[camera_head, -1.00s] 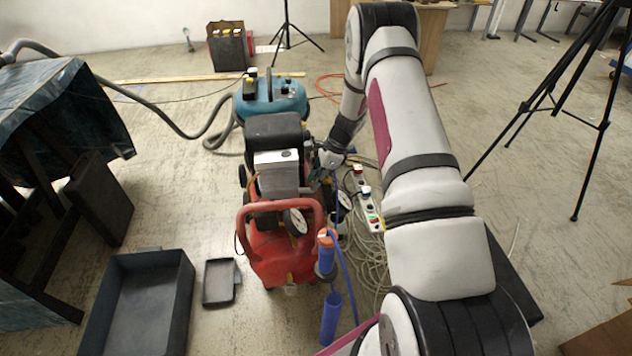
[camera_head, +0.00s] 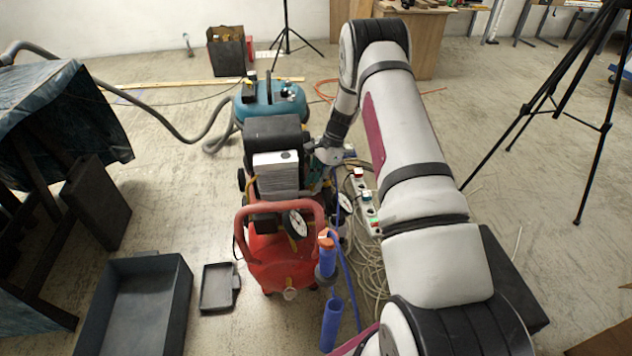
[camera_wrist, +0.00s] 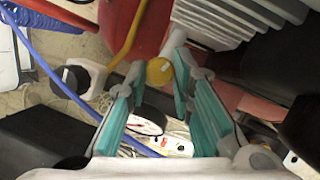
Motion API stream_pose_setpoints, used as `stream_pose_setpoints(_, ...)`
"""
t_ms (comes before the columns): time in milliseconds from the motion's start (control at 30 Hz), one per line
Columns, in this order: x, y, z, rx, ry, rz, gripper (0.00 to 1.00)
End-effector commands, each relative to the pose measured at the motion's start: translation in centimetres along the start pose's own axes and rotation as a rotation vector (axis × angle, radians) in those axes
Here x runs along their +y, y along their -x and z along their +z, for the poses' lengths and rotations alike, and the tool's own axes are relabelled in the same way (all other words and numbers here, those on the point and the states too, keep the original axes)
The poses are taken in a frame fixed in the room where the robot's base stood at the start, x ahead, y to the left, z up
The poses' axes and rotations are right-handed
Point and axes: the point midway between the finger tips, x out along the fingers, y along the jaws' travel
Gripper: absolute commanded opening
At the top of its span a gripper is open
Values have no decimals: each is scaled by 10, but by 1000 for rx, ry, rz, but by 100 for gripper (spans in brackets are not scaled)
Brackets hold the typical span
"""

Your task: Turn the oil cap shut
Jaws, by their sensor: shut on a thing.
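The oil cap is a small round yellow knob (camera_wrist: 159,71) in the wrist view, on the side of the red and black compressor (camera_head: 281,262). My gripper (camera_wrist: 158,74) has its two teal-padded fingers on either side of the cap, with the tips shut on it. In the head view my gripper (camera_head: 318,168) is at the right side of the compressor, beside its grey finned block (camera_head: 277,178). The cap itself is hidden there. How far the cap is turned cannot be told.
A blue hose (camera_head: 345,270), a power strip (camera_head: 367,205) and coiled cables lie right of the compressor. A teal tank (camera_head: 271,101) stands behind it. A grey bin (camera_head: 135,305) and small tray (camera_head: 217,288) are at left. A tripod stands far right.

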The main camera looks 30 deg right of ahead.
Motion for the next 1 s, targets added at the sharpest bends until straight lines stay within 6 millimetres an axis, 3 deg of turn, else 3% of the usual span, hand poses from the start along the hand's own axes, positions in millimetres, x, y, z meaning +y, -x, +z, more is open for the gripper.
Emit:
stream_pose_setpoints(267,0,-1,0,-1,0,1,0)
stream_pose_setpoints(300,0,-1,0,-1,0,1,31)
stream_pose_setpoints(367,0,-1,0,-1,0,1,42)
stream_pose_setpoints(767,0,6,0,1,-1,-2,42)
stream_pose_setpoints(1000,-1,47,0,1,0,-5,42)
